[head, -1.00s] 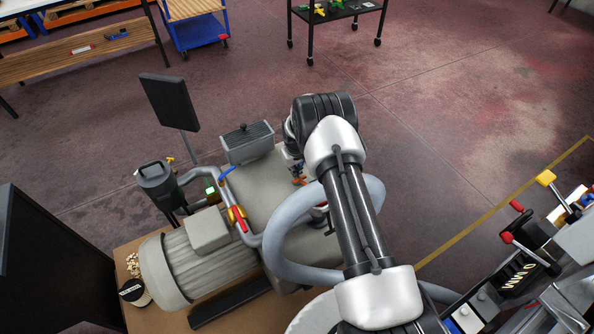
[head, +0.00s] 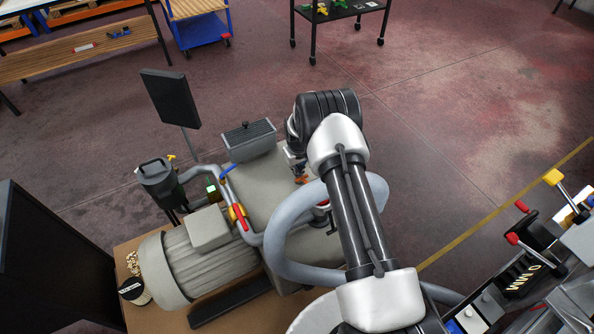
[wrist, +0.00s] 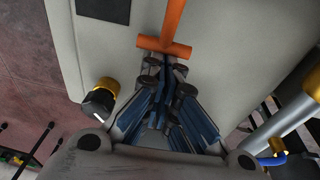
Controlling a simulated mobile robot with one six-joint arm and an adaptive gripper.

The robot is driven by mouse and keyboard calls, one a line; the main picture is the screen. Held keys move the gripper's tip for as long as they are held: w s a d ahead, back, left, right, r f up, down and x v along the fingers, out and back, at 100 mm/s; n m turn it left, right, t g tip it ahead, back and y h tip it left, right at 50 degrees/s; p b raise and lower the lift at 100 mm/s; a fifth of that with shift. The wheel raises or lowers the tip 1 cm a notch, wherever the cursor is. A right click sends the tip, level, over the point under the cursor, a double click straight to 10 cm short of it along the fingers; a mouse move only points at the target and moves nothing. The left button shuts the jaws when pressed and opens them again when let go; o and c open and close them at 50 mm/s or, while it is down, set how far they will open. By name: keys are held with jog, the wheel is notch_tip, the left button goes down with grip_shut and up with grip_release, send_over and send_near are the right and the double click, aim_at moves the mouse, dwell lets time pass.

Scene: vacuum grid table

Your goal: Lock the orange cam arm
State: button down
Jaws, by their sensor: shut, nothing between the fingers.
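The orange cam arm (wrist: 175,20) shows in the wrist view as a bar with a crosspiece at its lower end, over the pale grey table top (wrist: 225,35). My gripper (wrist: 166,62) is shut and empty, its blue-grey fingers just below the crosspiece. The tips look very near or against it; I cannot tell whether they touch. In the head view a small orange part (head: 300,179) shows beside my arm, and my gripper is mostly hidden behind the wrist.
A black-and-yellow knob (wrist: 101,99) is left of the fingers. A pipe with a yellow collar (wrist: 292,110) is at right. In the head view, a grey motor (head: 190,262), a red-handled valve (head: 239,216) and a grey box (head: 249,141) stand near the table.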

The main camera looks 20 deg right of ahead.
notch_tip(320, 180, up, 16)
jog(key=s+a+p, duration=0.1)
jog(key=s+p, duration=0.1)
jog(key=p, duration=0.8)
notch_tip(320, 180, down, 14)
jog(key=d+b, duration=0.1)
jog(key=b, duration=0.2)
jog(key=shift+w+r, duration=0.2)
jog(key=shift+w, duration=0.25)
jog(key=shift+d, duration=0.1)
notch_tip(320, 180, down, 4)
jog(key=b, duration=0.5)
jog(key=shift+r+b, duration=0.2)
jog(key=shift+b, duration=0.15)
jog(key=shift+r, duration=0.2)
